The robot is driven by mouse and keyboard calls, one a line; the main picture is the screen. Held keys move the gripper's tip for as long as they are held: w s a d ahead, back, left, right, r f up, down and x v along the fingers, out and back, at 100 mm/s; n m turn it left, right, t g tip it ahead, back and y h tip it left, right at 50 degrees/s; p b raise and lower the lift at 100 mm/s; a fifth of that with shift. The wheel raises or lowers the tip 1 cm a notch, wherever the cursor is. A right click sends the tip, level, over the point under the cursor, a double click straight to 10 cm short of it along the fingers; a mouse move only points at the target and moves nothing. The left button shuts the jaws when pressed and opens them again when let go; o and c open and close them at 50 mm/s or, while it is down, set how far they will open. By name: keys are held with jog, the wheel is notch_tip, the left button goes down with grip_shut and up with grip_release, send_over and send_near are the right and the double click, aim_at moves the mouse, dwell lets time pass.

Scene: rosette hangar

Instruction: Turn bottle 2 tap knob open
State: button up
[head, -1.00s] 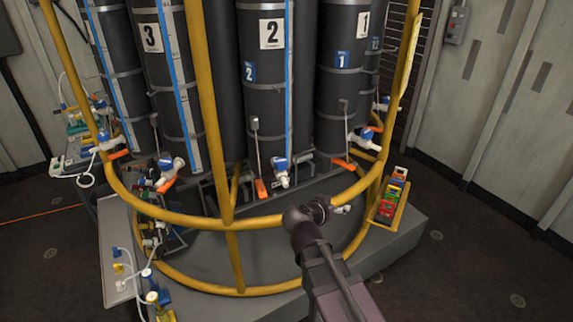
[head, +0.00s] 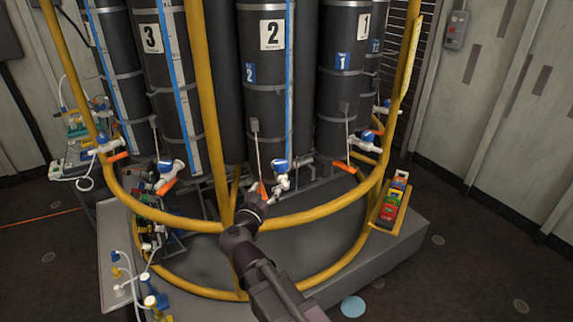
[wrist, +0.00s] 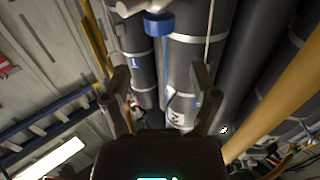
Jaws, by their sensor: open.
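Bottle 2 (head: 265,100) is a tall dark cylinder with a white "2" label and a blue strip, behind the yellow rail. Its tap (head: 281,180) is white with a blue top, low on its front. An orange piece (head: 255,187) shows just left of the tap, partly hidden by my gripper. My gripper (head: 262,193) is open, reaching past the rail close to the tap's lower left. In the wrist view, the open fingers of my gripper (wrist: 161,75) are apart and empty, with the blue-and-white tap (wrist: 160,22) ahead, near the top edge. Contact cannot be told.
The yellow rail (head: 310,213) curves in front of the bottles, close to my arm. Bottle 3 (head: 168,100) and bottle 1 (head: 340,100) flank bottle 2. A yellow tray (head: 390,225) holds coloured items at right. Tubing and small taps crowd the left. Floor at right is clear.

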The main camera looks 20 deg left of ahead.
aim_at(283, 163)
jog(key=shift+w, duration=0.1)
jog(key=w, duration=1.3)
jog(key=shift+w, duration=0.35)
jog(key=c, duration=0.9)
jog(key=shift+o, duration=0.2)
jog(key=shift+s+d, duration=0.1)
jog(key=shift+d, duration=0.2)
jog(key=shift+a, duration=0.25)
jog(key=shift+c, duration=0.3)
